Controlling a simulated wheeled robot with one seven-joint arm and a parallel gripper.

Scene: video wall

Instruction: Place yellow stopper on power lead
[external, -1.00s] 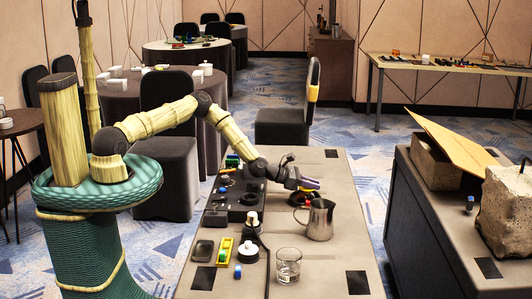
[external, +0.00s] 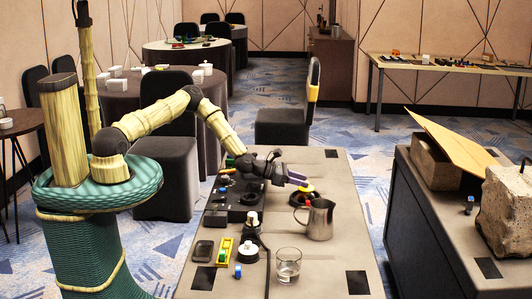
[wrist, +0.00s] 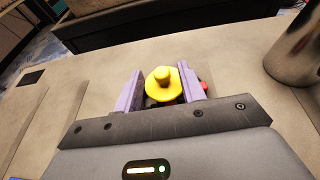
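The yellow stopper (wrist: 162,84), a round disc with a knob on top, shows in the wrist view between the two lavender fingers of my gripper (wrist: 160,80). The fingers are apart, one on each side of it, and do not appear closed on it. A dark item lies partly hidden under the stopper, with a red piece (wrist: 204,86) beside it. In the external view my gripper (external: 298,179) is above a dark ring-shaped item (external: 296,199) on the table. I cannot tell whether this is the power lead.
A metal pitcher (external: 320,220) stands close by on the right, also in the wrist view (wrist: 298,50). A drinking glass (external: 288,265), a black-and-white knobbed item (external: 248,252) and a yellow tray (external: 225,251) are at the table's near end. The table's far right is clear.

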